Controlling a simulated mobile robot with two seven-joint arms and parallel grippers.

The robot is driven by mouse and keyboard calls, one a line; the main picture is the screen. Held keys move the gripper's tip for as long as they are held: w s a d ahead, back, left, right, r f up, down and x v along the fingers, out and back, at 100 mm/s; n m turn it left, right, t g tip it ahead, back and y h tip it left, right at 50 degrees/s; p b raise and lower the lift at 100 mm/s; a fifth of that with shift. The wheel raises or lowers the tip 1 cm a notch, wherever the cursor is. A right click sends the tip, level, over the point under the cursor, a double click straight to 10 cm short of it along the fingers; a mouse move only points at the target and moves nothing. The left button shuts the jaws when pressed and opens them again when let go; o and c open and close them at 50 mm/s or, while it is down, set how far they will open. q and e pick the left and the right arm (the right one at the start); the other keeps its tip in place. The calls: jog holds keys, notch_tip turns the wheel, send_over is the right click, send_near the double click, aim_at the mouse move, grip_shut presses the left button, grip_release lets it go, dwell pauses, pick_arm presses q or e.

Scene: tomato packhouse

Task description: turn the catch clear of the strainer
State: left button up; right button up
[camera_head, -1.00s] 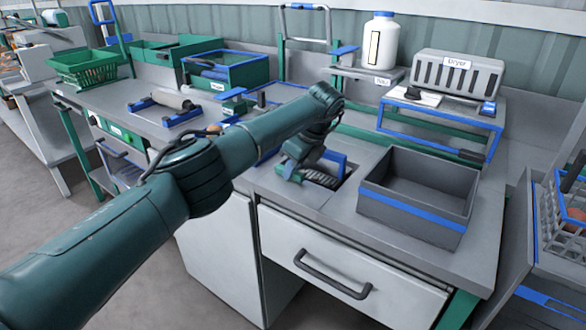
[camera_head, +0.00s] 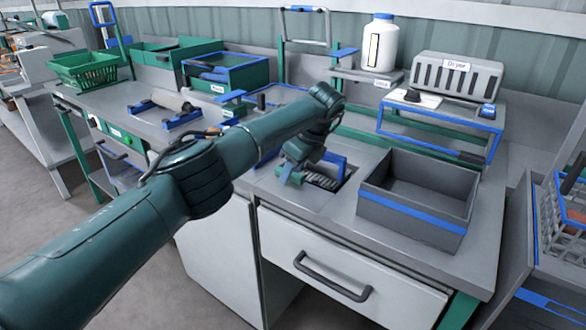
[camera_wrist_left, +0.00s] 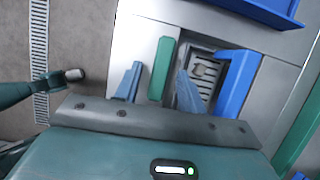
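A green bar, which looks like the catch (camera_wrist_left: 162,68), lies on the grey worktop beside a recess in the left wrist view. The strainer (camera_wrist_left: 204,72) is a slotted grey piece in that recess, with an upright blue plate (camera_wrist_left: 236,82) along its right side. It also shows in the head view (camera_head: 323,182), partly behind my wrist. My left gripper (camera_wrist_left: 158,84) is open, with one finger on each side of the green bar. Small gaps seem to show beside the bar, but contact is unclear. In the head view my left gripper (camera_head: 291,170) is low over the worktop, its fingertips hard to see.
An open grey bin (camera_head: 412,215) with a blue band stands right of the recess. Behind are a blue-framed stand (camera_head: 440,128), a grey dryer (camera_head: 457,85) and a white bottle (camera_head: 379,45). A drawer handle (camera_head: 332,277) juts out at the front.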

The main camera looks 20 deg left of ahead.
pick_arm(q)
jog(key=v, duration=1.3)
pick_arm(e)
jog(key=shift+s+f, duration=0.1)
jog(key=shift+f, duration=0.2)
jog(key=shift+r, duration=0.1)
